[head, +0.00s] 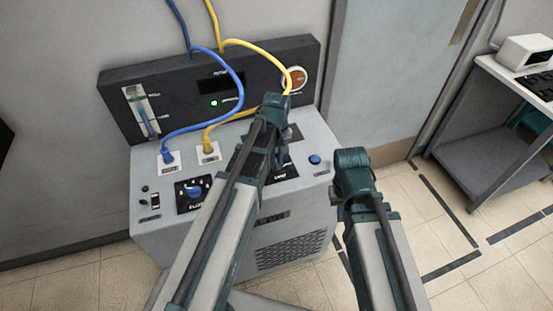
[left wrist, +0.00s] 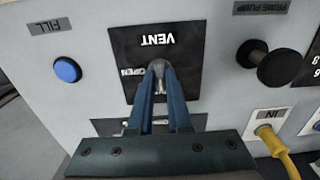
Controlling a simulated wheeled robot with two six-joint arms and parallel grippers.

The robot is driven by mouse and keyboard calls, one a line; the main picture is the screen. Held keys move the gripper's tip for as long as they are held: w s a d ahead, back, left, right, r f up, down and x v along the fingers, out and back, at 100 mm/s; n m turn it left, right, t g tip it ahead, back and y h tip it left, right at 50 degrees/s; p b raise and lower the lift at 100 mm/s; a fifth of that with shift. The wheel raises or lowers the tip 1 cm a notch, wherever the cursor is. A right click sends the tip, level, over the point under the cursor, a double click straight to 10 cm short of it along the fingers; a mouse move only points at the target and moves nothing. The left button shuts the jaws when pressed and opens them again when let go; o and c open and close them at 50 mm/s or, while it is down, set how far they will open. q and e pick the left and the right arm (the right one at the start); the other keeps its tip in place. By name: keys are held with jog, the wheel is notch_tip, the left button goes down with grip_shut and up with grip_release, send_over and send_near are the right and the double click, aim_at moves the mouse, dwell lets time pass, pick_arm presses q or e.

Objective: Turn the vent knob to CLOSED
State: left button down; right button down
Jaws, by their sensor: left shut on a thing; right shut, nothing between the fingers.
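The vent knob (left wrist: 158,69) is a small grey metal knob on a black plate (left wrist: 190,75) lettered VENT, upside down in the left wrist view. An OPEN mark shows to the left of the knob; no CLOSED mark is readable. My left gripper (left wrist: 159,76) is shut on the knob, one blue finger on each side. Its fingers cover part of the plate, and I cannot tell where the knob points. In the head view the vent plate (head: 284,172) is partly behind my left arm. My right gripper (head: 343,207) is shut and empty, right of the console.
The console (head: 145,205) carries a blue FILL button (head: 314,159), a black PRIME PUMP knob (left wrist: 275,66) and a blue rotary knob (head: 195,190). Blue (head: 241,90) and yellow (head: 245,45) hoses loop over it. A side table (head: 480,150) stands right; floor between is clear.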

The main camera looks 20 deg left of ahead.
aim_at(277, 162)
pick_arm(q)
jog(key=c, duration=0.9)
grip_release()
jog(key=shift+o, duration=0.2)
jog(key=shift+r, duration=0.1)
notch_tip(277, 162, up, 14)
jog(key=p, duration=1.4)
jog(key=shift+f, duration=0.2)
jog(key=s+d+f+m+y+b, duration=0.1)
jog(key=s+d+f+m+b, duration=0.1)
jog(key=s+d+m, duration=0.8)
jog(key=s+d, duration=0.1)
jog(key=s, duration=0.3)
jog(key=shift+s+m, duration=0.3)
jog(key=shift+m, duration=0.1)
